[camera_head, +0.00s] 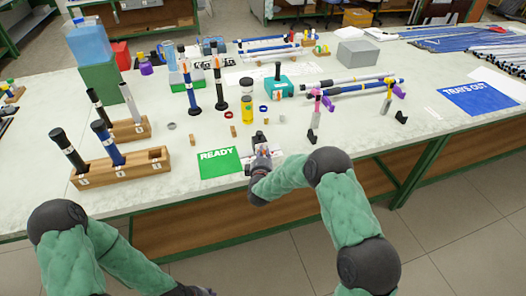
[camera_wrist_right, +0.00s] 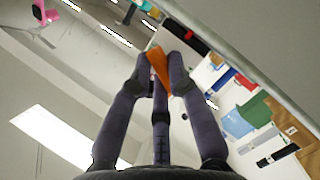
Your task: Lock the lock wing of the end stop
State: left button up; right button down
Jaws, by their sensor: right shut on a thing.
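My right gripper (camera_head: 262,154) is at the front edge of the bench, just right of the green READY card, beside a small dark and pale fixture (camera_head: 260,140) that I take to be the end stop. The gripper and wrist hide much of it. In the right wrist view the gripper (camera_wrist_right: 158,68) is shut on an orange piece (camera_wrist_right: 158,62), which looks like the lock wing. Its exact angle on the end stop cannot be told.
The READY card (camera_head: 220,163) lies left of the gripper. Wooden racks (camera_head: 120,168) with upright rods stand at the left. Rods on holders (camera_head: 345,86) lie behind to the right. A blue TRAYS OUT card (camera_head: 482,98) is far right. The bench right of the gripper is mostly clear.

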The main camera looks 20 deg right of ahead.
jog(key=m+y+p, duration=0.1)
jog(key=m, duration=0.1)
jog(key=shift+d+m+g, duration=0.15)
jog(key=shift+m+g, duration=0.25)
jog(key=shift+d+m+y, duration=0.1)
jog(key=shift+m+y, duration=0.7)
jog(key=shift+m, duration=0.2)
jog(key=shift+d+f+m+g+y+b, duration=0.15)
jog(key=shift+m+g+y+b, duration=0.25)
jog(key=shift+m+b, duration=0.45)
jog(key=shift+m+y+b, duration=1)
jog(key=shift+m+b, duration=0.25)
jog(key=shift+b, duration=0.35)
jog(key=c, duration=1.4)
grip_release()
jog(key=shift+c, duration=0.2)
jog(key=shift+s, duration=0.1)
jog(key=v, duration=1.2)
